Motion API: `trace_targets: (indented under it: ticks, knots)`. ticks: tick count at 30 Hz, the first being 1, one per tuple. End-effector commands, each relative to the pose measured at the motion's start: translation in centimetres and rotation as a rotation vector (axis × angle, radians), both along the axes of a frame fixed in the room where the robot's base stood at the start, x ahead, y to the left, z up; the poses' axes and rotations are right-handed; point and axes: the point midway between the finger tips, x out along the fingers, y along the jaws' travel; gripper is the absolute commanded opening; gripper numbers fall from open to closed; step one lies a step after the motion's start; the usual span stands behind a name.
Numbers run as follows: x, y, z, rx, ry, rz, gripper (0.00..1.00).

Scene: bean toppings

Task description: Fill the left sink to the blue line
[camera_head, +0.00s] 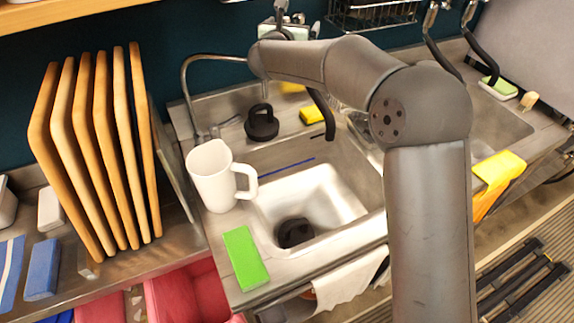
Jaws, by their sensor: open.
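The left sink (374,178) is a steel basin left of my arm. A blue line (287,168) runs along its far inner wall. Its bottom looks bare and bright, with no water surface that I can make out. A black round piece (294,232) sits at the bottom, near the front. A dark curved spout (322,112) hangs over the back of the sink, and my forearm hides part of it. My arm reaches across from the right to above the back counter. I cannot make out my gripper's fingers; the arm's end is hidden.
A white mug (212,176) stands at the sink's left rim, near a green sponge (245,258). A black plug-like piece (262,124) and yellow sponge (312,115) lie behind. Wooden boards (75,160) stand left. Another sink (493,122) is right.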

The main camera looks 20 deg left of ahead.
Motion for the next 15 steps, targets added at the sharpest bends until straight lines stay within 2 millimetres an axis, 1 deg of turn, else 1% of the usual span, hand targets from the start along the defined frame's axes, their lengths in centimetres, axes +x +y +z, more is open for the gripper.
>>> trace_targets:
  ticks: [5,15]
  knots:
    - [0.2,-0.5,-0.2,0.000,0.000,-0.001,1.00]
    - [1.1,-2.7,-0.3,0.001,0.000,-0.001,1.00]
